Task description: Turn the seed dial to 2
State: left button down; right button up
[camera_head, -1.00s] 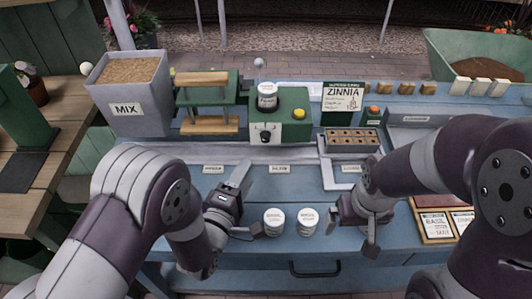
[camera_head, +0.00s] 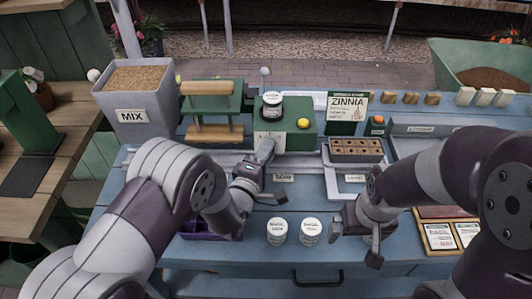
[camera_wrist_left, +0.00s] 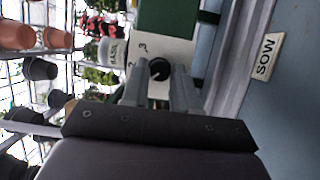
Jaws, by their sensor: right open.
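The green seeder box (camera_head: 300,135) stands at the back middle of the bench, with a labelled jar (camera_head: 272,104) and a yellow button (camera_head: 303,123) on top. Its dial is hidden behind my left gripper (camera_head: 266,150) in the head view. In the left wrist view the black round dial (camera_wrist_left: 159,68) shows on a white plate (camera_wrist_left: 150,45) marked 2 and 3. My left gripper (camera_wrist_left: 160,85) is open, with its fingers either side of the dial's line of view; contact cannot be told. My right gripper (camera_head: 356,240) is open and empty over the bench front.
A sign reading ZINNIA (camera_head: 347,108) stands right of the seeder. A seed tray (camera_head: 355,149) sits below it. Two white jars (camera_head: 277,231) stand between my grippers. A grey MIX bin (camera_head: 137,112) and a green press (camera_head: 212,105) are at left.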

pick_arm(q)
jog(key=shift+m, duration=0.3)
jog(key=m+y+p, duration=0.1)
jog(key=m, duration=0.1)
jog(key=m+g+p, duration=0.1)
jog(key=m, duration=0.1)
jog(key=m+g+y+p, duration=0.1)
jog(key=m, duration=0.1)
jog(key=shift+d+r+y+p, duration=0.1)
jog(key=shift+r+y+p, duration=0.2)
jog(key=shift+p, duration=0.1)
jog(key=shift+m, duration=0.4)
jog(key=c, duration=0.9)
grip_release()
jog(key=shift+s, duration=0.1)
